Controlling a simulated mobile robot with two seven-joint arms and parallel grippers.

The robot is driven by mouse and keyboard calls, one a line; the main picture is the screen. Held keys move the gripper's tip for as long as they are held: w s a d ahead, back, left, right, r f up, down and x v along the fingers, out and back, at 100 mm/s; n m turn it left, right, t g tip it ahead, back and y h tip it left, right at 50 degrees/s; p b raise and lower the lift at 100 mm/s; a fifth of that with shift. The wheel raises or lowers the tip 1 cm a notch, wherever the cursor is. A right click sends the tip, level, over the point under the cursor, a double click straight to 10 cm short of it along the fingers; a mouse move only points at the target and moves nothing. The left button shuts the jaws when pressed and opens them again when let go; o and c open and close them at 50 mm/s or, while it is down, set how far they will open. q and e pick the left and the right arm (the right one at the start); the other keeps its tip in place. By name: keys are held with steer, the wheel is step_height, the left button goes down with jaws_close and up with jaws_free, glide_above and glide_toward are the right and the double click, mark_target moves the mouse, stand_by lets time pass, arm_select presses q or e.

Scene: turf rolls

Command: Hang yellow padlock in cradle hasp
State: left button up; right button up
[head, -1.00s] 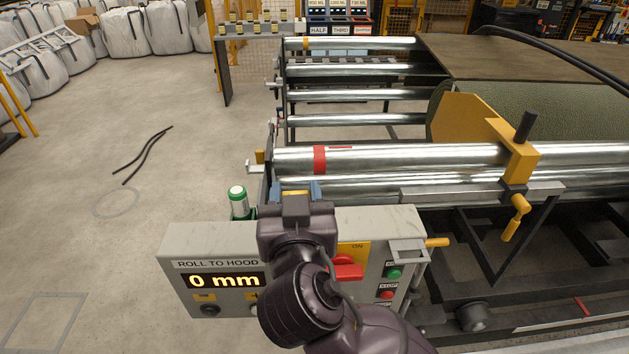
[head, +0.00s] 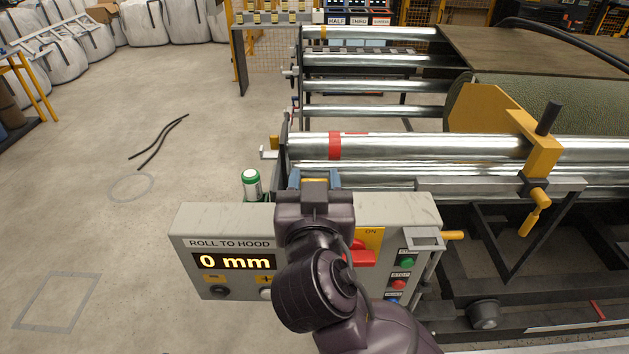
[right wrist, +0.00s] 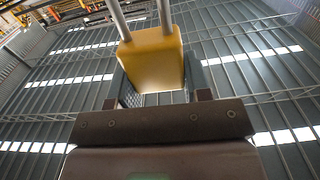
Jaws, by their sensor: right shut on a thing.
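My right gripper (head: 314,181) is shut on the yellow padlock (right wrist: 152,60). In the right wrist view the padlock's yellow body sits between the fingers and its grey shackle legs run up out of the frame. In the head view only a sliver of yellow shows between the fingertips. The gripper is in front of the lower steel rollers, over the top edge of the grey control box (head: 232,221). My left gripper is not in view.
A green-and-white canister (head: 251,184) stands just left of my gripper, behind the box. A red switch (head: 360,256) is on the box's face, partly behind my arm. A yellow clamp (head: 532,145) sits on the rollers at right. The floor at left is mostly open.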

steer(key=shift+f, duration=0.65)
steer(key=shift+f+b, duration=1.05)
steer(key=shift+b, duration=0.1)
steer(key=shift+f, duration=0.1)
stand_by(0.6)
steer(key=shift+f+b, duration=0.6)
steer(key=shift+f, duration=0.1)
steer(key=shift+f, duration=0.25)
